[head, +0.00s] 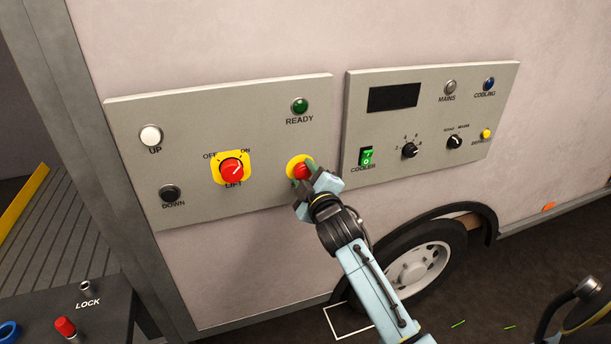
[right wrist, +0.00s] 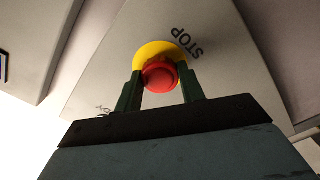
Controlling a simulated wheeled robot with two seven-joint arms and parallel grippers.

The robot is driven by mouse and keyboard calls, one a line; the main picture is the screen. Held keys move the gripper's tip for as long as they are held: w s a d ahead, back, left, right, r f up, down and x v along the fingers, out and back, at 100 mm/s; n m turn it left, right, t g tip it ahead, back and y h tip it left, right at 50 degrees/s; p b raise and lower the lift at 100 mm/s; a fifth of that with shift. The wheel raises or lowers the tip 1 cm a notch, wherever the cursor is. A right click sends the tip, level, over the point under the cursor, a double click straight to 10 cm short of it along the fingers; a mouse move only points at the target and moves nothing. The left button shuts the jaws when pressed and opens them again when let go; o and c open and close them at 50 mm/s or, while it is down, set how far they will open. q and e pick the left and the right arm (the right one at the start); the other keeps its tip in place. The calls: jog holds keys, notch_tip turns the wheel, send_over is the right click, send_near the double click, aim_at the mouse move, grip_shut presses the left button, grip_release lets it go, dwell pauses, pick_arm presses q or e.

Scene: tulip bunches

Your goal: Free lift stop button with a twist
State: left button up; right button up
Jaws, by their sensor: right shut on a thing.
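The red lift stop button (head: 301,171) sits on a yellow disc on the lift panel (head: 220,130), at its lower right. My right gripper (head: 303,178) is at the button and partly covers it in the head view. In the right wrist view the button (right wrist: 160,76) is between the two green fingers of my right gripper (right wrist: 161,88), which are shut on it. The word STOP on the panel reads tilted beside the yellow disc. My left gripper is not in view.
The lift panel also holds a red LIFT switch (head: 231,168), a white UP button (head: 151,136), a black DOWN button (head: 170,193) and a green READY lamp (head: 299,106). A second panel (head: 430,120) with a cooler switch (head: 367,157) and knobs is to the right. A wheel (head: 420,265) is below.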

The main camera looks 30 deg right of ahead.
jog(key=m+p, duration=0.3)
jog(key=m, duration=0.1)
jog(key=shift+m, duration=0.3)
jog(key=shift+m+p, duration=1)
jog(key=shift+m, duration=0.8)
jog(key=o, duration=1)
jog(key=v, duration=1.3)
jog(key=shift+s, duration=0.2)
